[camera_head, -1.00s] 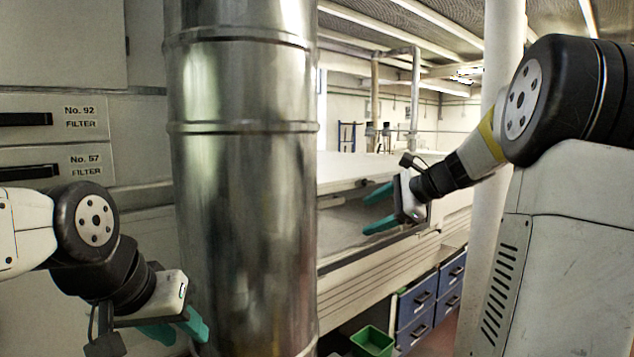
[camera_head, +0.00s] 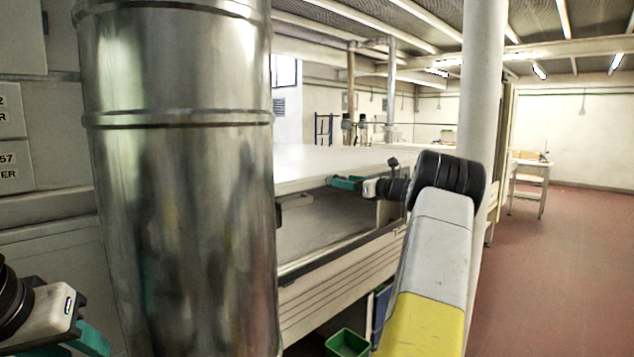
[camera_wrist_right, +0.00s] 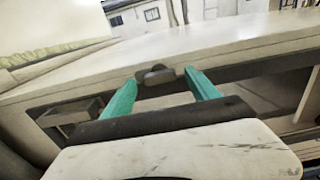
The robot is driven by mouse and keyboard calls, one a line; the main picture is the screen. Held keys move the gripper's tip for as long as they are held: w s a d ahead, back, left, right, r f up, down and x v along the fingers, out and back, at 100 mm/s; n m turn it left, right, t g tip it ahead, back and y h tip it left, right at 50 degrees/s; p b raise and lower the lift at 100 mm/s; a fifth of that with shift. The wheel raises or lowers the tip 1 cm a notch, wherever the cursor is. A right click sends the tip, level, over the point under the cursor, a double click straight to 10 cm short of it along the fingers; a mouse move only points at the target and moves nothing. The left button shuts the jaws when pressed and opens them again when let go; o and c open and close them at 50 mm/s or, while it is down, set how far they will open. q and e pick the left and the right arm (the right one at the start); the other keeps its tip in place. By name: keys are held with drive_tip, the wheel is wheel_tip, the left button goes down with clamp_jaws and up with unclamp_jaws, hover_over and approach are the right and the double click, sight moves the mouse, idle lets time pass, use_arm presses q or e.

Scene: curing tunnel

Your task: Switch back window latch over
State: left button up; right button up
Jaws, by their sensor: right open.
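A small grey latch-like knob (camera_wrist_right: 157,75) sits on the front edge of the pale tunnel lid in the right wrist view. I cannot tell for sure that it is the back window latch. My right gripper (camera_wrist_right: 160,82) is open, with one teal finger to each side of the knob and nothing held. In the head view the right gripper (camera_head: 347,183) is at the lid's front edge, and the knob cannot be made out there. My left gripper (camera_head: 85,340) is at the lower left, partly cut off by the picture edge, and its opening is unclear.
The tunnel lid (camera_head: 330,163) stands above an open, dark-edged bay. A thick metal duct (camera_head: 180,180) stands between my arms. A white post (camera_head: 482,80) rises behind my right arm. A green bin (camera_head: 347,343) is low down.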

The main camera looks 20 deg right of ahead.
drive_tip(key=shift+x, duration=0.8)
drive_tip(key=c, duration=1.4)
drive_tip(key=shift+o, duration=0.2)
